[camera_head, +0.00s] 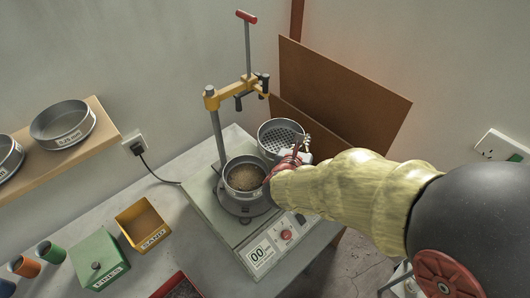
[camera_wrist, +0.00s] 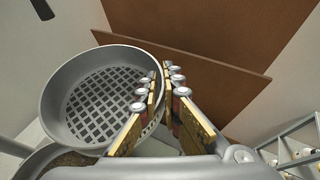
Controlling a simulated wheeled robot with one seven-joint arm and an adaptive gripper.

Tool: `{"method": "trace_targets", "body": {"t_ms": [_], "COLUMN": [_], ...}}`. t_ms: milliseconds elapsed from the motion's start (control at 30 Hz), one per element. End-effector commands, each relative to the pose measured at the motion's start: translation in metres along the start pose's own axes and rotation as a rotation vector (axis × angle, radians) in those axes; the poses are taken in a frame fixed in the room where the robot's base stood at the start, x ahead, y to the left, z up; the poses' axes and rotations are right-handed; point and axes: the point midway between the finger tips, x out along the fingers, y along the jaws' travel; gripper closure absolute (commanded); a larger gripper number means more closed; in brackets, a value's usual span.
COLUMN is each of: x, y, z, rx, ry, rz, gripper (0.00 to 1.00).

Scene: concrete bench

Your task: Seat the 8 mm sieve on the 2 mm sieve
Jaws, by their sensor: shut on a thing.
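My gripper (camera_head: 296,158) is shut on the rim of a grey metal sieve (camera_head: 279,131) with a coarse mesh, which I take for the 8 mm sieve. In the wrist view the fingers (camera_wrist: 166,88) pinch the right side of the sieve's wall (camera_wrist: 62,84), and its mesh floor is empty. The sieve is up off the bench, beyond and right of the stack. The lower sieve (camera_head: 228,171), which I take for the 2 mm sieve, stands on the shaker and holds brown grains. Its rim shows at the lower left of the wrist view (camera_wrist: 35,160). No size label on either is readable.
The shaker (camera_head: 203,205) has a post with a yellow clamp arm (camera_head: 232,92) and red handle above the stack. A wooden shelf (camera_head: 94,121) holds other sieves. A yellow SAND bin (camera_head: 127,214), a green FINES box (camera_head: 94,245) and a red tray (camera_head: 164,287) stand left. Brown boards (camera_head: 345,85) lean behind.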

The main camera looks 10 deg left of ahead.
Motion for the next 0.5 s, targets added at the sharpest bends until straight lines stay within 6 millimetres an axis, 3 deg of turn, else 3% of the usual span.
{"method": "trace_targets", "body": {"t_ms": [33, 200, 333, 500], "x": [-0.017, -0.062, -0.086, -0.1], "y": [0.02, 0.059, 0.075, 0.083], "z": [0.0, -0.011, -0.017, -0.022], "rx": [-0.004, -0.017, -0.027, -0.031], "ry": [-0.001, 0.015, 0.026, 0.035], "rz": [0.019, 0.045, 0.055, 0.058], "gripper": [1.0, 1.0, 1.0, 1.0]}}
